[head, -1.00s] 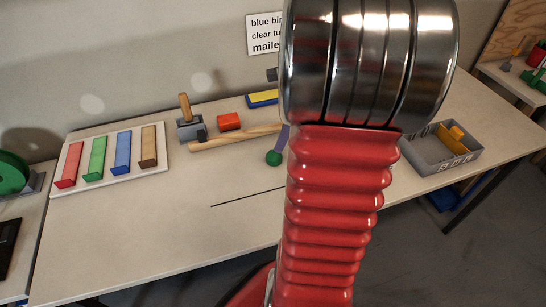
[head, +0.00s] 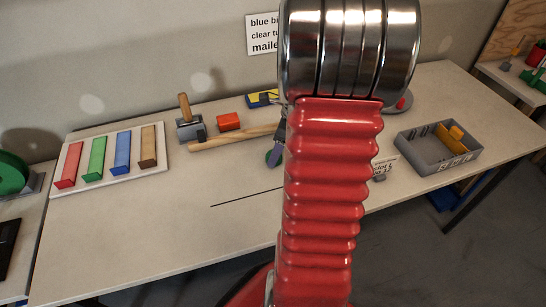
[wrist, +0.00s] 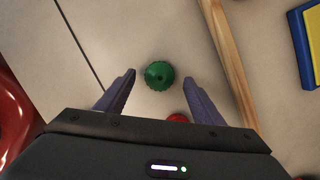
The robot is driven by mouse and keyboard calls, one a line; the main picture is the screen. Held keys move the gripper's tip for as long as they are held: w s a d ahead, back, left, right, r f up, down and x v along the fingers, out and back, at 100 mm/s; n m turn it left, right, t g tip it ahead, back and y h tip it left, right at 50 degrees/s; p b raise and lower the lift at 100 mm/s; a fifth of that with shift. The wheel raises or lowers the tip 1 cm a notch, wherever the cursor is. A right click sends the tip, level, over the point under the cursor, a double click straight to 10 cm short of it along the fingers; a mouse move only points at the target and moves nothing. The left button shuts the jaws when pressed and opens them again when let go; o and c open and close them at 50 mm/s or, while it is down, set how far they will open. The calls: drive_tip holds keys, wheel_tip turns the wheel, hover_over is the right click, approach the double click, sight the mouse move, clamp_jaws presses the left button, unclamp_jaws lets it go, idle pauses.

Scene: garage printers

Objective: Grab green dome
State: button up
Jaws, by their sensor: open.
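The green dome (wrist: 159,75) stands on the table, seen from above in the wrist view with a ridged edge and a small darker top. In the head view the green dome (head: 269,156) is partly covered by a finger. My gripper (wrist: 160,82) is open, with one purple finger on either side of the dome in the picture. The fingers look apart from the dome, and their height above the table is hard to tell. In the head view my arm hides most of my gripper (head: 275,158).
A wooden rod (wrist: 229,60) lies just right of the dome. A red object (wrist: 178,117) shows between the fingers, mostly hidden. A blue and yellow block (wrist: 307,40) is further right. A grey bin (head: 437,160) stands at the right. The table's front left is clear.

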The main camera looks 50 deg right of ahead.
drive_tip(key=shift+x, duration=1.1)
drive_tip(key=c, duration=1.1)
drive_tip(key=shift+r, duration=0.1)
wheel_tip(320, 180, up, 10)
drive_tip(key=shift+f, duration=0.1)
